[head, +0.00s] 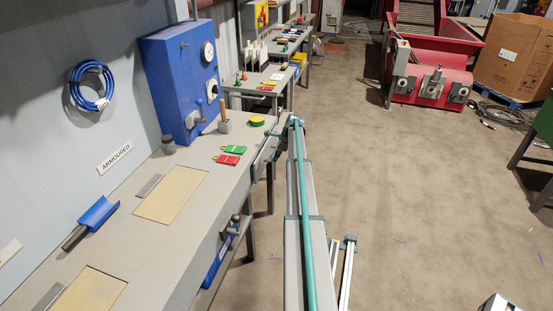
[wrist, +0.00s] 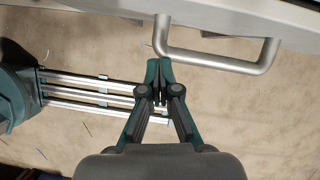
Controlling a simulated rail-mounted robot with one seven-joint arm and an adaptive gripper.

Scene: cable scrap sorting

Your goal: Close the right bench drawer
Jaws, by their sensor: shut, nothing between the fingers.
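In the wrist view, a grey U-shaped bar handle (wrist: 215,62) sticks out from a light grey front (wrist: 235,20) along the top edge, which looks like the drawer's. My gripper (wrist: 159,62) is shut and empty. Its fingertips are by the handle's left corner; I cannot tell whether they touch it. In the head view, my arm reaches to the far right end of the grey bench (head: 205,207). A grey drawer-like part (head: 264,156) juts out at the bench edge there. How far the drawer is open is hard to tell.
On the bench top are a green tag (head: 235,149), a red tag (head: 227,159), a yellow-green roll (head: 257,120) and a blue scoop (head: 98,213). A blue cabinet (head: 180,80) stands behind. The concrete floor (head: 420,190) to the right is mostly clear.

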